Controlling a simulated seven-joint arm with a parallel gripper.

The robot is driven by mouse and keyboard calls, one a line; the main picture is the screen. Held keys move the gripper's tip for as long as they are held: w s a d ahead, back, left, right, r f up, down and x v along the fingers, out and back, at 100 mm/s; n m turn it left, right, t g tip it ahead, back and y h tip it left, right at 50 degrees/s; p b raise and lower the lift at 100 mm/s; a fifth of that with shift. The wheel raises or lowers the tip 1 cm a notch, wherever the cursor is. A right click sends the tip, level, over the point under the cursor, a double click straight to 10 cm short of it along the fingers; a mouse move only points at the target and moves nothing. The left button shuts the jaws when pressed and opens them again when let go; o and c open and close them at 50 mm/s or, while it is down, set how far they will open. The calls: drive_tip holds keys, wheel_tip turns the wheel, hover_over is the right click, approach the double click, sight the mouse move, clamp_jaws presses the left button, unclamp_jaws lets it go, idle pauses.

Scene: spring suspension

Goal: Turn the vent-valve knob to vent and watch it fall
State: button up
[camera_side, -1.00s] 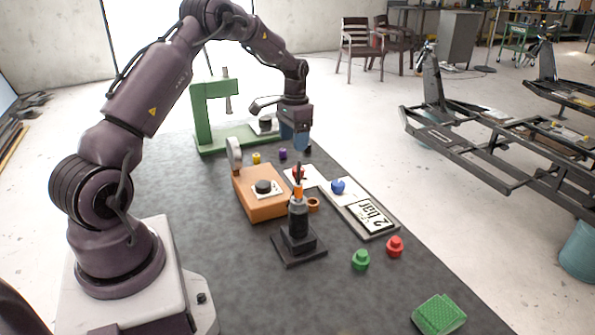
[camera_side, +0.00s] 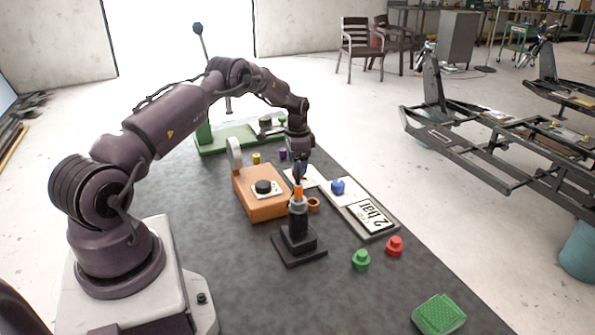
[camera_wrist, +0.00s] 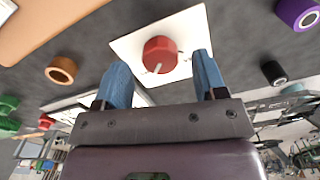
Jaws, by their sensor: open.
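A red knob (camera_wrist: 160,55) with a white pointer line sits on a square white plate (camera_wrist: 190,22) in the wrist view. My gripper (camera_wrist: 160,62) is open, with one blue finger on each side of the knob. I cannot tell whether the fingers touch it. In the side view my gripper (camera_side: 299,170) points down over the white plate and mostly hides the red knob. A blue knob (camera_side: 337,187) and a "2 bar" panel (camera_side: 374,216) lie to its right. A black upright cylinder with an orange tip (camera_side: 298,220) stands in front.
A green press base (camera_side: 225,141) is behind, partly hidden by my arm. Green (camera_side: 361,260) and red (camera_side: 395,246) pegs and a green block (camera_side: 438,314) lie front right.

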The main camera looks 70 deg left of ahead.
drive_tip(key=shift+f, duration=1.55)
drive_tip(key=shift+c, duration=0.2)
drive_tip(key=c, duration=0.9)
